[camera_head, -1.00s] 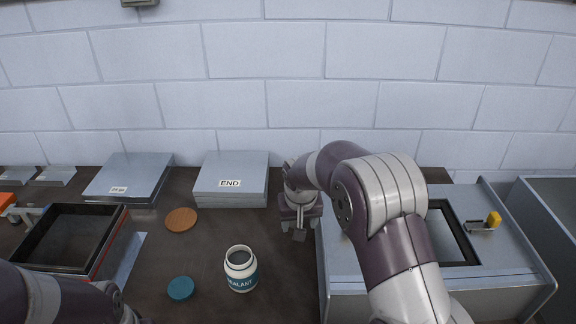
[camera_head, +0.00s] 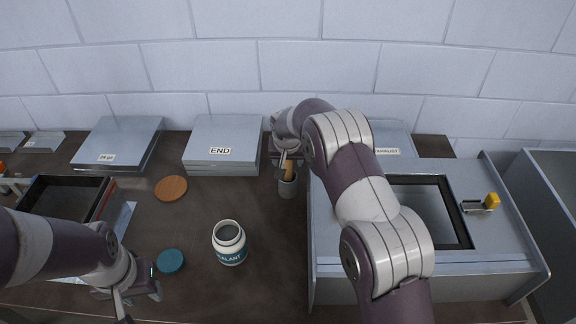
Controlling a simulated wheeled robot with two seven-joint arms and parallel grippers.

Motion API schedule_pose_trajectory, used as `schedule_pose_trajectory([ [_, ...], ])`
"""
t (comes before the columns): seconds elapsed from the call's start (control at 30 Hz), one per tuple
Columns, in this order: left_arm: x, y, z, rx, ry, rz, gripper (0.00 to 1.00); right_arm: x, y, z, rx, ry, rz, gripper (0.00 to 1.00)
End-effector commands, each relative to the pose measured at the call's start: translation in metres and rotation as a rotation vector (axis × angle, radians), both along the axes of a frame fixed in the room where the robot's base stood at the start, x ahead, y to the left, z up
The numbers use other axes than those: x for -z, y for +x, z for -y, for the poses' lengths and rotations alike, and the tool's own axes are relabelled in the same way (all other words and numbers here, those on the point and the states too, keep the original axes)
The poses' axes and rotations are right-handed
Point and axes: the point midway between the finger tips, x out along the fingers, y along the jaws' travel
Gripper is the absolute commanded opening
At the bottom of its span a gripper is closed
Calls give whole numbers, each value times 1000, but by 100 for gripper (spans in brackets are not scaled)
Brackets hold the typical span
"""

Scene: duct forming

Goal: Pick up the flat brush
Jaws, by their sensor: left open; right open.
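A small grey cup (camera_head: 288,187) stands on the dark table beside the grey duct unit. A tan wooden handle (camera_head: 287,168) sticks up out of it, likely the flat brush; its lower part is hidden in the cup. My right gripper (camera_head: 286,158) is right above the cup with its fingers at the handle; I cannot tell if they touch it. It is open. My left gripper (camera_head: 122,304) is low at the front left of the table, open and empty, partly cut off by the picture's lower edge.
An open white sealant jar (camera_head: 229,243) stands mid-table, with a teal lid (camera_head: 170,261) left of it. A round wooden disc (camera_head: 171,188) lies behind. The duct unit (camera_head: 330,262) bounds the right.

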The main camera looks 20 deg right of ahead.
Motion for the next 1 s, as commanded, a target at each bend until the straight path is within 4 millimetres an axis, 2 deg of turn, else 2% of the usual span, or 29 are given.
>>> schedule_pose_trajectory([
  [0.03, -8, 0, 0, 0, 0, 0, 43, 5, 3, 1, 0, 0, -1, 62],
  [0.13, -9, 0, 0, 0, 0, 0, 43, 18, 8, 2, 0, 0, 0, 62],
  [0.37, -8, 0, 0, 0, 0, 0, 43, 22, 9, 3, 0, 1, 1, 62],
  [0.53, -8, 0, 0, 0, 0, 0, 43, 21, 9, 2, 0, 1, 1, 10],
  [0.57, -8, 0, 0, 0, 0, 0, 43, 21, 9, 2, 0, 1, 1, 6],
  [0.83, -7, 0, 0, 0, 0, 0, 43, 19, 9, 3, 0, 0, 3, 6],
  [0.93, -1, 0, 0, 0, 0, 0, 43, 5, 10, 2, 1, 1, 6, 6],
  [1.0, 4, 0, 0, 0, 0, 0, 43, -13, 10, 2, 0, 1, 9, 6],
])
